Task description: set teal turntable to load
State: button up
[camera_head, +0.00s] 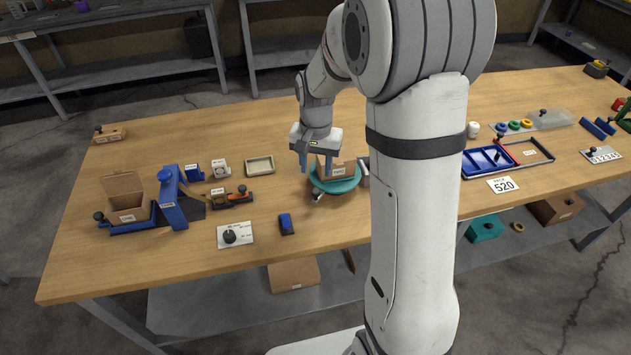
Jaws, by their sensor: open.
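The teal turntable (346,186) is a round disc on the wooden table near the middle of the view. A small brown box (331,170) with a white label sits on top of it. A light-coloured lever or handle (317,194) shows at its front left edge. My gripper (316,166) points down over the left part of the turntable, its blue-grey fingers apart and close to the box. I cannot tell whether the fingers touch the box or the disc. My own arm hides the area right of the turntable. Any load marking is too small to read.
A beige tray (260,165) lies left of the turntable. A small blue block (286,224) and a white plate with a black knob (235,235) are in front left. A blue lever stand (174,203) stands farther left. The table (150,260) is bare at its front left.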

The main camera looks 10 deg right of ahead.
aim_at(315, 191)
notch_tip(315, 191, down, 8)
jog(key=shift+r+p, duration=0.25)
jog(key=shift+p, duration=0.25)
jog(key=shift+c, duration=0.4)
grip_shut()
jog(key=shift+d, duration=0.15)
jog(key=shift+a, duration=0.2)
